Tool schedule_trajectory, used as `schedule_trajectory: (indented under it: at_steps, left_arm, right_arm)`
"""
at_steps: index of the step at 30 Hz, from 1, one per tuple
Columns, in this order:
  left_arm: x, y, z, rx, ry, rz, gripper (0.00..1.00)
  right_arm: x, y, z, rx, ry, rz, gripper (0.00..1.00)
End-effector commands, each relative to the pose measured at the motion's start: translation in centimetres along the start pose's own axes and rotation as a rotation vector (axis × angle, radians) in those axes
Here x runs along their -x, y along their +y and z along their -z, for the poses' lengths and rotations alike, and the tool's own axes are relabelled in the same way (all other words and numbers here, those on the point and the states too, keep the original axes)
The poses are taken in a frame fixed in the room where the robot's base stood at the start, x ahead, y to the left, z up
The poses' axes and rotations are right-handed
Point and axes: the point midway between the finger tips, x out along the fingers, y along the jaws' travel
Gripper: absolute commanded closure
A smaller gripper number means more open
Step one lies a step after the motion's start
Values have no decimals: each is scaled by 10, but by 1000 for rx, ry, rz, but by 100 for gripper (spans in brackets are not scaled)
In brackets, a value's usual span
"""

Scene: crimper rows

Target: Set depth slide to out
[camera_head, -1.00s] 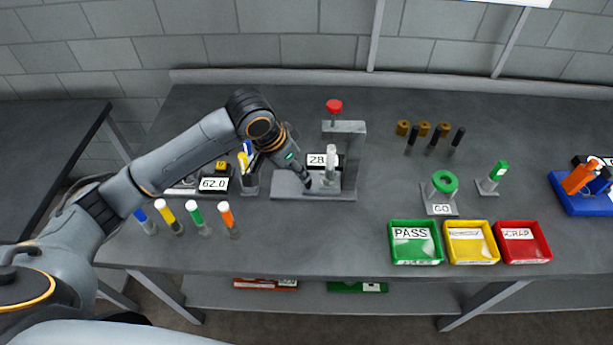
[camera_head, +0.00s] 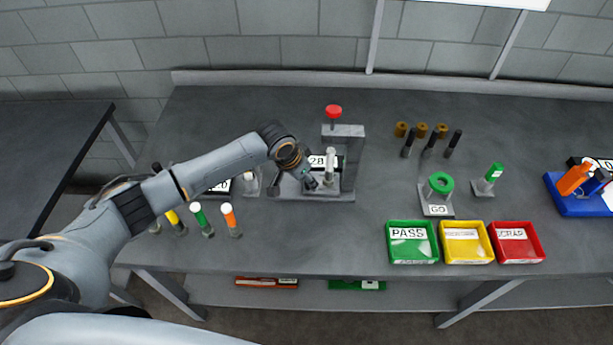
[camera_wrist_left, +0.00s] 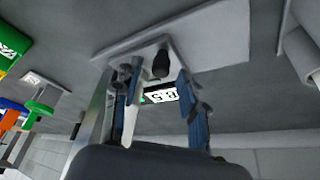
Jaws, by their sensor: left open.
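The crimper, a grey press with a red top knob (camera_head: 333,111), stands on its flat base plate (camera_head: 335,196) in the middle of the bench. A short black knob (camera_wrist_left: 161,63), apparently the depth slide's, shows on the plate in the wrist view; the slide's position cannot be read. My left gripper (camera_head: 293,187) is low over the left part of the plate. In the wrist view its fingers (camera_wrist_left: 157,80) are spread on either side of the knob, with nothing gripped. A display (camera_wrist_left: 163,95) and a pale upright cylinder (camera_head: 329,165) are close by. My right gripper is not in view.
Colour-capped pegs (camera_head: 200,218) stand below my left arm. Green (camera_head: 413,257), yellow (camera_head: 466,257) and red (camera_head: 519,256) bins line the front edge. A green ring gauge (camera_head: 440,184) and dark pegs (camera_head: 431,146) are to the right. The bench between crimper and bins is clear.

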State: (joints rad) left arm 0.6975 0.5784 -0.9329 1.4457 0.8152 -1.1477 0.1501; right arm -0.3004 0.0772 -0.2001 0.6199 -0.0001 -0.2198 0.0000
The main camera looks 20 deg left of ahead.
Motion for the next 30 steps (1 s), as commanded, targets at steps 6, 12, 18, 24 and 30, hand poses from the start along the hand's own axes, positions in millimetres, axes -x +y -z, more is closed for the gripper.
schedule_trajectory:
  at_steps: [6,12,18,24,30]
  left_arm:
    - [-9,0,0,0,0,0,58]
    - [-9,0,0,0,0,0,58]
    - [-9,0,0,0,0,0,97]
    - [-9,0,0,0,0,0,100]
    - [-13,-11,2,1,-2,5,100]
  right_arm:
    - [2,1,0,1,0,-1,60]
    - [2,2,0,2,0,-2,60]
    - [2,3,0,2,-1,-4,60]
    - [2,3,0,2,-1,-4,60]
    - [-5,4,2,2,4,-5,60]
